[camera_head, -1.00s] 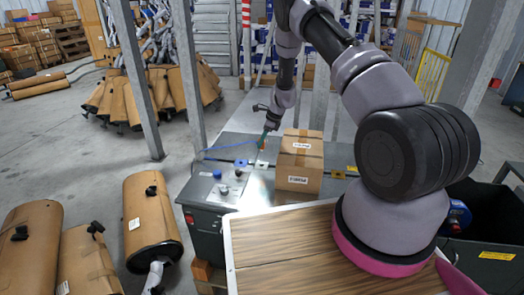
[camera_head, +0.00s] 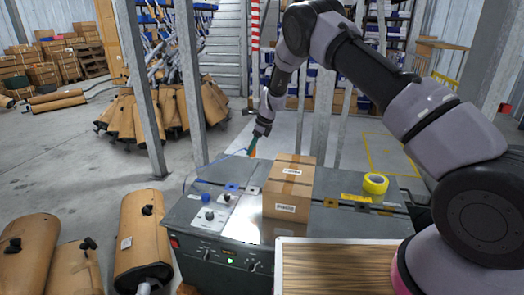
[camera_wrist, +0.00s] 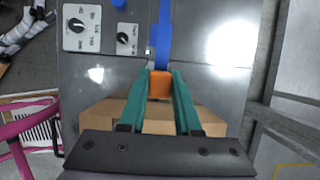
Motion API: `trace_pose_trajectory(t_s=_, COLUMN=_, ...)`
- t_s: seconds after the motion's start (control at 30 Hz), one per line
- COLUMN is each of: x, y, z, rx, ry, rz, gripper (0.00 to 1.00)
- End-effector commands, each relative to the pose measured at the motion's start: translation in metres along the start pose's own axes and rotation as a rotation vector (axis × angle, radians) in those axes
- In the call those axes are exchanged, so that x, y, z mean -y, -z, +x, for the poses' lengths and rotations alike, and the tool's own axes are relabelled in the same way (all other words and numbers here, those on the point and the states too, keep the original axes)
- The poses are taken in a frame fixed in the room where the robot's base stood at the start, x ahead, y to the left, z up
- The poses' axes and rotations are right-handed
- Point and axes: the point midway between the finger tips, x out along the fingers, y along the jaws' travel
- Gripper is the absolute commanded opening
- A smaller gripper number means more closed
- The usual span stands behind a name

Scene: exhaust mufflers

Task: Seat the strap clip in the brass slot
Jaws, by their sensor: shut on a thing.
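My gripper (camera_head: 253,148) is behind and left of the carton in the head view, apparently above the far edge of the grey machine. In the wrist view its teal fingers (camera_wrist: 161,98) are shut on the orange strap clip (camera_wrist: 160,85). A blue strap (camera_wrist: 163,35) runs from the clip up the wrist picture. In the head view the strap (camera_head: 215,163) trails left from the gripper to the machine top. The clip is too small to make out clearly in the head view. I cannot pick out the brass slot in either view.
The carton (camera_head: 290,188) stands on the machine top (camera_head: 240,222), close to my gripper. A yellow tape roll (camera_head: 375,184) lies right of it. Knobs (camera_wrist: 126,39) sit on the control panel. A wood-grain board (camera_head: 335,268) is in front; steel posts (camera_head: 190,90) rise behind.

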Motion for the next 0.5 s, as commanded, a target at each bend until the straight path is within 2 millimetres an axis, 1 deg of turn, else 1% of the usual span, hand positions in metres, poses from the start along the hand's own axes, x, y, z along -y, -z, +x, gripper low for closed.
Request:
trace_pose_trajectory(t_s=0.17, x=0.001, y=0.02, z=-0.009, rx=-0.001, ry=0.0, rz=0.004, gripper=0.0)
trace_pose_trajectory(t_s=0.5, x=0.001, y=0.068, z=-0.028, rx=0.0, ry=0.001, rz=0.005, gripper=0.0)
